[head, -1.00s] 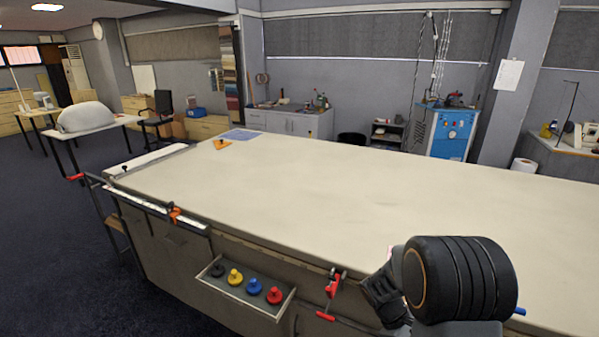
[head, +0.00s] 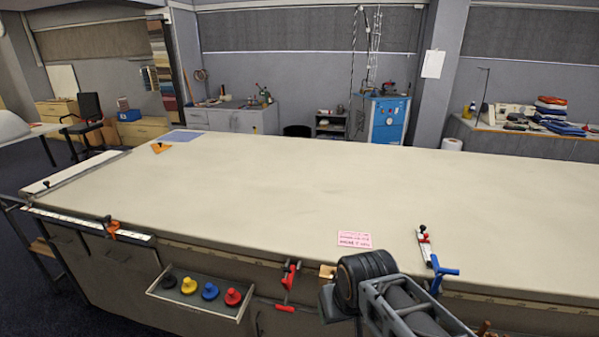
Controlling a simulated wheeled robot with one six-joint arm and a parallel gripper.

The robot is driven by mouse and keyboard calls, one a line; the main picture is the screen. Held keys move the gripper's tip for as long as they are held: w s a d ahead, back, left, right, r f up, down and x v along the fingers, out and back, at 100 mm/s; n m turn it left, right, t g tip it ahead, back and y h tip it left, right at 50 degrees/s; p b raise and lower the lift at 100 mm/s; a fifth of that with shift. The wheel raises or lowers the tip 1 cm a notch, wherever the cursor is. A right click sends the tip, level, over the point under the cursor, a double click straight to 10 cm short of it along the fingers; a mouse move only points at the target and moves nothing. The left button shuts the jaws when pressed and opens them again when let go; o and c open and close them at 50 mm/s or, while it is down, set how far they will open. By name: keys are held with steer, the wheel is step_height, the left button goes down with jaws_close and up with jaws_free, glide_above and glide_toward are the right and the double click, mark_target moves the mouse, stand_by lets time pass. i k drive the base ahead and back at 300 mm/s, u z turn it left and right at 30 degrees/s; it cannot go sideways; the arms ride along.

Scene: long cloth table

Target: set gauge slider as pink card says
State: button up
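The pink card (head: 355,240) lies flat near the table's front edge, just beyond my arm; its dark writing is too small to read. A pale strip with marks (head: 75,219) runs along the front edge at left, with an orange piece (head: 112,229) on it. At right, a small red and white piece with a black top (head: 424,244) sits near the front edge, beside a blue clamp handle (head: 441,272). I cannot tell which of these is the gauge slider. My arm fills the lower middle right; my gripper's fingers are not seen.
A tray (head: 166,293) with black, yellow, blue and red knobs juts from the table front. A red clamp (head: 289,284) grips the edge near my arm. An orange triangle (head: 160,148) and a blue sheet (head: 182,136) lie far left. The table's middle (head: 290,190) is clear.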

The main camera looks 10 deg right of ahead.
mark_target(426, 235)
steer(key=z, duration=1.4)
